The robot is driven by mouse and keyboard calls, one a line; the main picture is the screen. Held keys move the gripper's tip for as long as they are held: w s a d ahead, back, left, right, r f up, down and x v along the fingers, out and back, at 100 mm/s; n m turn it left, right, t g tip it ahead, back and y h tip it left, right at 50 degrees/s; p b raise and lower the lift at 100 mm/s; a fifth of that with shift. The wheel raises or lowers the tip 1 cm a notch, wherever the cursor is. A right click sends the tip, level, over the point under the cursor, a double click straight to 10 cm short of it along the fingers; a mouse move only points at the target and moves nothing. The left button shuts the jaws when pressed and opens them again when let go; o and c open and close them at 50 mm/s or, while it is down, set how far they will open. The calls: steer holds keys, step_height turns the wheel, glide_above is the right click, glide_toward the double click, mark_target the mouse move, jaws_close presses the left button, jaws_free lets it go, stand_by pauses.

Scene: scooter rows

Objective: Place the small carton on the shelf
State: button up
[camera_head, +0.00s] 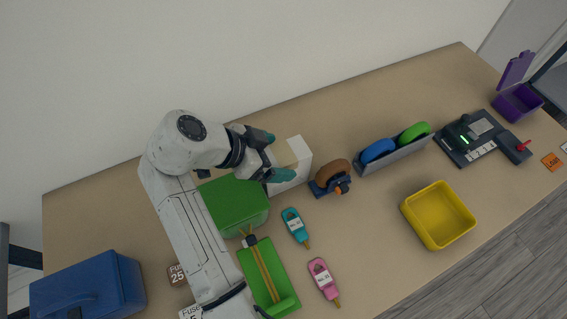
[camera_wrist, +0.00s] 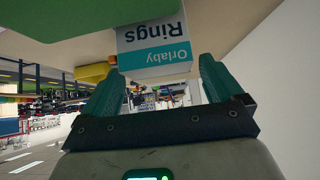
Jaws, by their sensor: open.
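In the wrist view the carton (camera_wrist: 155,44) shows a teal and white face reading "Orlaby Rings", upside down. My gripper (camera_head: 275,157) is open, with one dark teal finger toward each side of the carton in the head view. In the wrist view my gripper (camera_wrist: 160,75) has its fingers apart and the carton is ahead, around the fingertips. I cannot tell whether they touch it. No shelf is clearly recognisable.
A green box (camera_head: 235,207) stands close under my arm. A brown wheel on a blue stand (camera_head: 331,180) is right of the carton. A grey rack (camera_head: 395,153) holds blue and green discs. A yellow bin (camera_head: 438,216) stands front right; table around it is bare.

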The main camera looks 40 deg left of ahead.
steer(key=shift+x, duration=1.7)
steer(key=shift+a, duration=0.1)
steer(key=c, duration=1.2)
steer(key=shift+r, duration=0.1)
steer(key=shift+c, duration=0.5)
steer(key=shift+r, duration=0.1)
